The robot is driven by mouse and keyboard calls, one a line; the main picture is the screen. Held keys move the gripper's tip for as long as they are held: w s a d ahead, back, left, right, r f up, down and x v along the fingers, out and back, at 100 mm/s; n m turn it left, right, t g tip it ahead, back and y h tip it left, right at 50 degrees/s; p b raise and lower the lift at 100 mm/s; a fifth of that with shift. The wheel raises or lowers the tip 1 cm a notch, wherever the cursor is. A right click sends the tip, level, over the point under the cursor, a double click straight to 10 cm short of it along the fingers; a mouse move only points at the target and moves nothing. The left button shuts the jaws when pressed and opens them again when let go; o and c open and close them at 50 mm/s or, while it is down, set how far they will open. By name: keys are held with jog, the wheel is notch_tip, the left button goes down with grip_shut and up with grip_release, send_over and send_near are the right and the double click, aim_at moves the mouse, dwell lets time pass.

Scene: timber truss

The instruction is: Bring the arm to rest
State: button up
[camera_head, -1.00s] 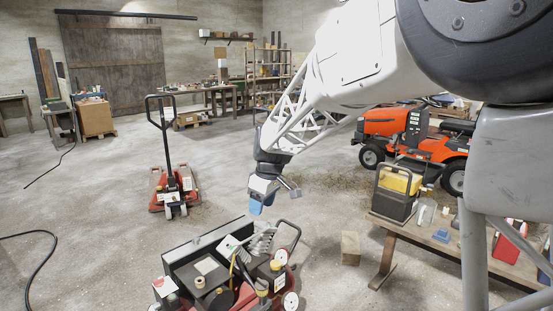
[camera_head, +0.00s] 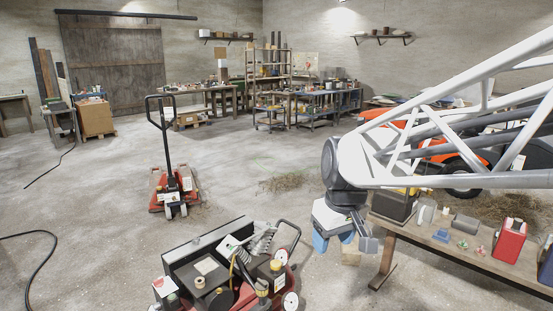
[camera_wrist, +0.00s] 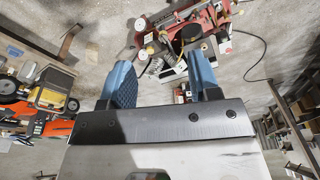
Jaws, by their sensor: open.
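My gripper (camera_head: 332,240) hangs from the white lattice arm, to the right of the red machine and close to the left end of the wooden bench. In the wrist view my gripper (camera_wrist: 163,85) shows two blue fingers spread well apart with nothing between them. The floor and part of the red machine show beyond the fingers. The fingertips touch nothing that I can see.
A red machine (camera_head: 185,270) with tools on top stands at the front. A wooden bench (camera_head: 440,247) at right carries a red canister (camera_head: 509,242) and small items. A pallet jack (camera_head: 172,185) stands behind left. An orange mower (camera_head: 436,152) is partly hidden by my arm. Open floor lies left.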

jog(key=s+d+f+m, duration=0.2)
jog(key=s+d, duration=0.1)
jog(key=s, duration=0.6)
jog(key=s+d+f+m+h, duration=0.1)
jog(key=s+d+f+m, duration=0.1)
jog(key=s, duration=0.6)
jog(key=shift+s+d+f+m+t, duration=0.15)
jog(key=shift+s+d+m+t, duration=0.25)
jog(key=shift+d+m, duration=0.45)
